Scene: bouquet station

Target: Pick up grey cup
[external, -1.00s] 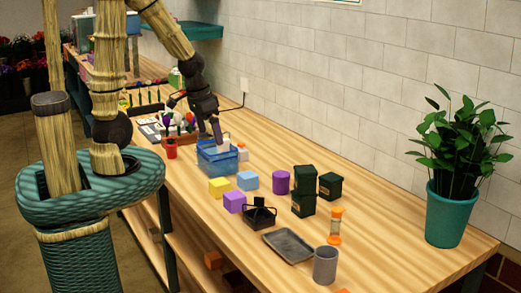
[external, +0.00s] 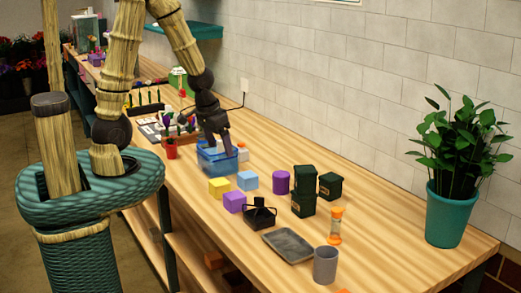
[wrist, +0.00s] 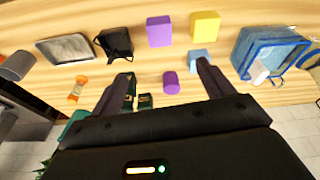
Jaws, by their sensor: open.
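The grey cup (external: 325,264) stands upright near the front edge of the table, at the near end, beside a grey tray. In the wrist view it shows at the far left edge (wrist: 16,66), partly cut off. My gripper (external: 224,150) is open and empty, over or in front of the blue basket at the far side, well away from the cup. In the wrist view, the gap between my gripper's fingers (wrist: 164,74) faces the table, with a purple cylinder (wrist: 171,82) seen between them.
The blue basket (wrist: 243,50) holds a white item (wrist: 260,75). Between it and the cup are a yellow block (external: 219,187), a purple block (external: 234,201), a black caddy (external: 259,218), dark green boxes (external: 303,204), an orange hourglass (external: 335,227) and the grey tray (external: 288,245). A potted plant (external: 447,214) stands right.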

